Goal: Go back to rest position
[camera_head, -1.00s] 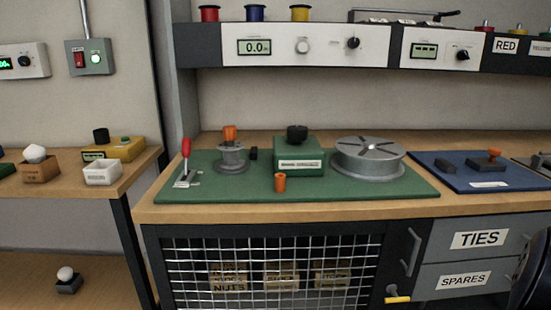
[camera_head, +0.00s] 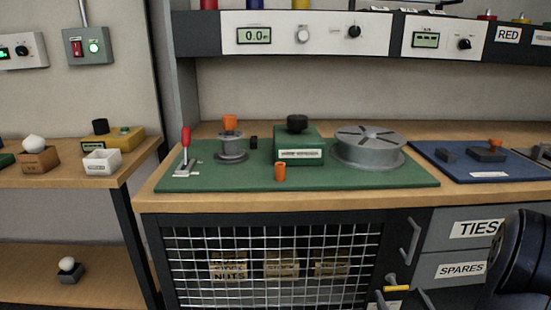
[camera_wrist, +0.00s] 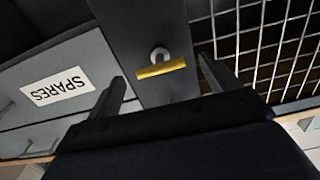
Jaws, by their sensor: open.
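My gripper (camera_wrist: 160,88) shows in the wrist view with its two fingers apart and nothing between them. Past the fingertips is a yellow-handled latch (camera_wrist: 161,69) on a dark post of the cabinet front; I cannot tell whether the fingers touch it. The latch also shows in the head view (camera_head: 396,289), low beside the mesh door (camera_head: 270,265). Part of my dark arm shows at the lower right of the head view; the gripper itself is not clearly seen there.
The SPARES drawer (camera_wrist: 57,88) is beside my gripper. Above it is the TIES drawer (camera_head: 470,229). A green mat (camera_head: 225,182) on the bench holds a lever, a spool, a green box and a grey turntable. A side bench (camera_head: 75,178) stands at left.

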